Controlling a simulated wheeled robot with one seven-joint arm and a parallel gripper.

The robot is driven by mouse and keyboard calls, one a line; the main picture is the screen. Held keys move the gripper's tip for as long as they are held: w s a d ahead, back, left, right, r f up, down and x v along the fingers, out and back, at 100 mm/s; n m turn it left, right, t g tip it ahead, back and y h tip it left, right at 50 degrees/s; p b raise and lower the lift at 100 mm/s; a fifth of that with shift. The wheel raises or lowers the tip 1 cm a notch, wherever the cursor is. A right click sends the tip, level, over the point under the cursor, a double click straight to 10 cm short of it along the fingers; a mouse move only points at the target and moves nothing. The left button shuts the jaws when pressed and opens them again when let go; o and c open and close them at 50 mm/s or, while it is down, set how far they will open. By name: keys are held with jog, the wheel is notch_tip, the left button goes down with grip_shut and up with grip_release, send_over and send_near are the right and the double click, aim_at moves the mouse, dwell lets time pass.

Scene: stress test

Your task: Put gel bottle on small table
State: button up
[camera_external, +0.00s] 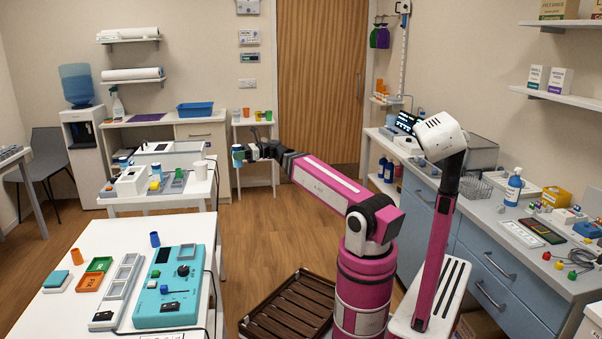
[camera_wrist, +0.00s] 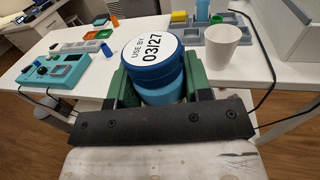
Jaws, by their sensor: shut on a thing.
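My gripper (camera_external: 248,153) is shut on a small blue bottle (camera_external: 238,156) with a wide lid. In the wrist view the bottle (camera_wrist: 154,62) sits between the green finger pads, its white lid label reading "USE BY 03/27". No label shows whether it is the gel bottle. My gripper holds it up beside the middle white table (camera_external: 165,203), near its right end. A small white table (camera_external: 240,124) with several coloured cups stands by the door, behind my gripper in the outside view. A blue pump bottle (camera_external: 513,188) stands on the right counter.
A white cup (camera_external: 200,170), grey trays and a white device (camera_external: 130,181) are on the middle table. The front left table (camera_external: 100,240) bears a teal device (camera_external: 170,285). A brown slatted crate (camera_external: 290,310) is on the floor. Open floor lies near the door.

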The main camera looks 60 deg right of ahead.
jog(key=w+a+n+g+y, duration=0.2)
jog(key=a+n+g, duration=0.7)
jog(key=a, duration=2.1)
jog(key=s+a+n+g+h, duration=0.15)
jog(key=s+a+g, duration=0.35)
jog(key=a, duration=0.7)
jog(key=s+a+n+g, duration=0.3)
jog(key=s+a+g, duration=0.2)
jog(key=a, duration=0.7)
jog(key=shift+m, duration=0.25)
jog(key=shift+w+d+f, duration=0.55)
jog(key=shift+w+f, duration=1.25)
jog(key=shift+f, duration=0.9)
jog(key=shift+w+d+f, duration=0.6)
jog(key=shift+w+f, duration=1.15)
jog(key=shift+f, duration=0.9)
jog(key=shift+w+d+f, duration=0.55)
jog(key=shift+w+f, duration=1.25)
jog(key=shift+f, duration=0.9)
jog(key=shift+f, duration=0.15)
jog(key=o, duration=0.7)
